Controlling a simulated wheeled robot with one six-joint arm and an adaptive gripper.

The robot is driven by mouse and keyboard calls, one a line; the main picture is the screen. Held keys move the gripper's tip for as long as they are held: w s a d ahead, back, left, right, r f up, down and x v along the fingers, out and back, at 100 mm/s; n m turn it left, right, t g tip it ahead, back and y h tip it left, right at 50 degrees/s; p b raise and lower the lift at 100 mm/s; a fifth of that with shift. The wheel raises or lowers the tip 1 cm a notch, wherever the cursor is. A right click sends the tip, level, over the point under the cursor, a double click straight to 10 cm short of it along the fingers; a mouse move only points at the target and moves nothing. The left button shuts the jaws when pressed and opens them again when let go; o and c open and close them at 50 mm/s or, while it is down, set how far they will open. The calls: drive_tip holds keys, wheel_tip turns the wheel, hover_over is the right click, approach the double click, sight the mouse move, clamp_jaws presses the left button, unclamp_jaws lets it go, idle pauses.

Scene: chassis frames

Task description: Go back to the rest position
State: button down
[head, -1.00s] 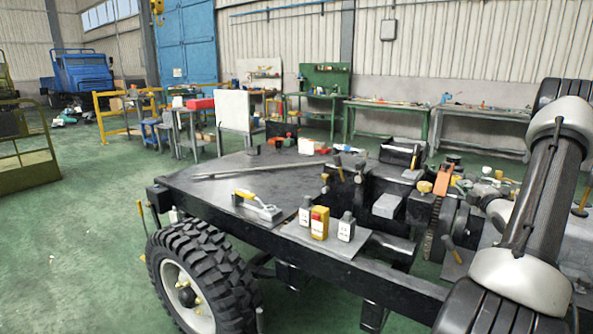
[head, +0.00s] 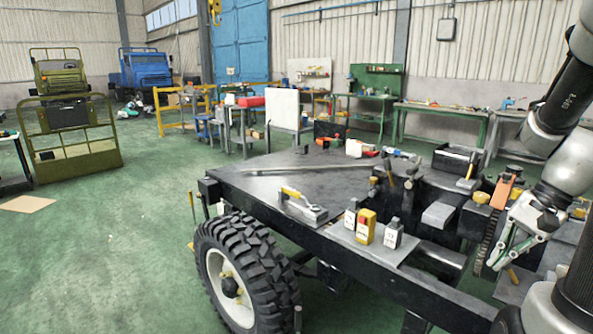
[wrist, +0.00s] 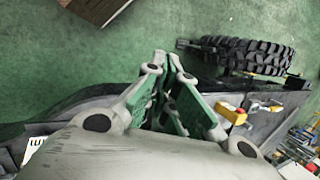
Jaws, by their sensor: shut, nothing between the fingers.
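My gripper (head: 507,262) hangs at the right side of the head view, above the right part of the chassis frame (head: 330,236). Its fingers point down and to the left, and they are shut with nothing between them. In the wrist view the green-padded fingers of my gripper (wrist: 172,104) show over the green floor and the dark chassis edge. No object is in contact with the fingers, as far as the views show.
A large tyre (head: 245,275) is at the front left. Workbenches (head: 440,110) line the back wall. The green floor at left is mostly clear.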

drive_tip(key=s+a+r+n+t+h, duration=0.3)
drive_tip(key=a+r+n, duration=0.4)
drive_tip(key=r+n, duration=0.4)
drive_tip(key=shift+s+a+r+h, duration=0.25)
drive_tip(key=shift+s+h, duration=0.35)
drive_tip(key=shift+s, duration=0.6)
